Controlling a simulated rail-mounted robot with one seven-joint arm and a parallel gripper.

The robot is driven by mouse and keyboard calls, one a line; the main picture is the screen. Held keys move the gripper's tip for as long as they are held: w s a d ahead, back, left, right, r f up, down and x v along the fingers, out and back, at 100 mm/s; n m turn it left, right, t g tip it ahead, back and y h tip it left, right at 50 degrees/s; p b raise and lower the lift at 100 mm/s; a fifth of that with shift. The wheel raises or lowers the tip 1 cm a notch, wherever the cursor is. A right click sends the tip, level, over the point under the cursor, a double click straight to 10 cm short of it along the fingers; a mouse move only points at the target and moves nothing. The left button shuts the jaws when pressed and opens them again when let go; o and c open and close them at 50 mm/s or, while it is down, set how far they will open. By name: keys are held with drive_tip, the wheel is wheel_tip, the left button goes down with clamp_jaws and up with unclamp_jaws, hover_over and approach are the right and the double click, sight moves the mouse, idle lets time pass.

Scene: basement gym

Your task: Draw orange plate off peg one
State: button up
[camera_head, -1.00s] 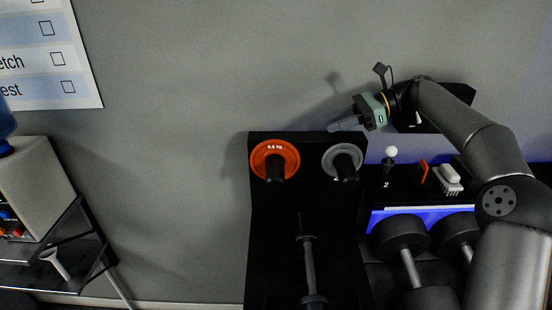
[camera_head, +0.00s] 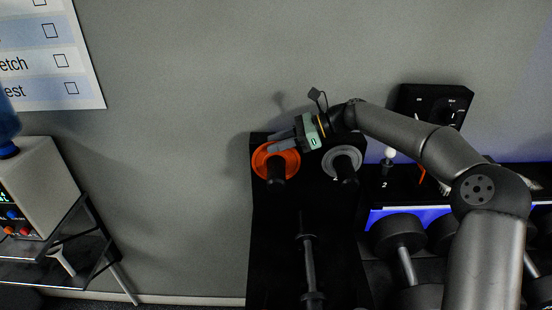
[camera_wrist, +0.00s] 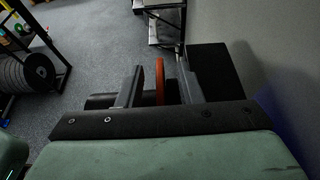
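The orange plate (camera_head: 262,165) hangs on a black peg (camera_head: 277,172) at the left of the black rack's top. In the wrist view the orange plate (camera_wrist: 160,84) shows edge-on between my two fingers, with a gap on each side. My gripper (camera_head: 277,140) is open and reaches in from the right over the plate's upper edge. The fingers hide part of the plate's top in the head view. In the wrist view my gripper (camera_wrist: 160,68) straddles the plate's rim, and part of the dark peg shows behind the left finger.
A grey plate (camera_head: 337,154) hangs on the peg to the right, below my wrist. The wall (camera_head: 190,120) is close behind the rack. A dark control box (camera_head: 433,104) is on the wall at right. Dumbbells (camera_head: 398,235) stand lower right. Open space lies left of the rack.

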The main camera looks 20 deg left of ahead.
drive_tip(key=shift+a+f, duration=0.15)
drive_tip(key=shift+a, duration=0.15)
drive_tip(key=shift+s, duration=0.1)
clamp_jaws()
idle(1.2)
